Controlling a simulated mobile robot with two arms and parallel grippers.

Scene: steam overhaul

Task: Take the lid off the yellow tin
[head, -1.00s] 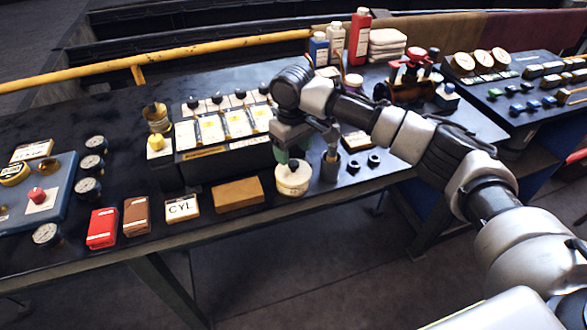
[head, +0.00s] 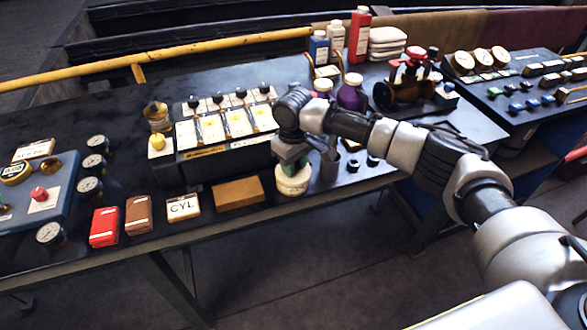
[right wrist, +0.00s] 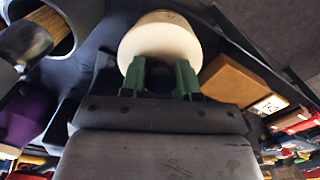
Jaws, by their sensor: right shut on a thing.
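A round cream-yellow tin (head: 293,183) stands near the front edge of the bench in the head view. My right gripper (head: 291,164) is right over it, pointing down, with its green fingers at the tin's top. In the right wrist view a pale cream round top (right wrist: 160,38) sits at the green fingertips (right wrist: 160,75), which are shut on the lid. The seam between lid and tin is hidden, and I see no gap there. The tin looks upright. My left gripper is not in view.
A brown block (head: 238,192) lies left of the tin, beside a CYL box (head: 183,207). A dark cylinder (head: 329,166) stands close on the right. The bench's front edge is near.

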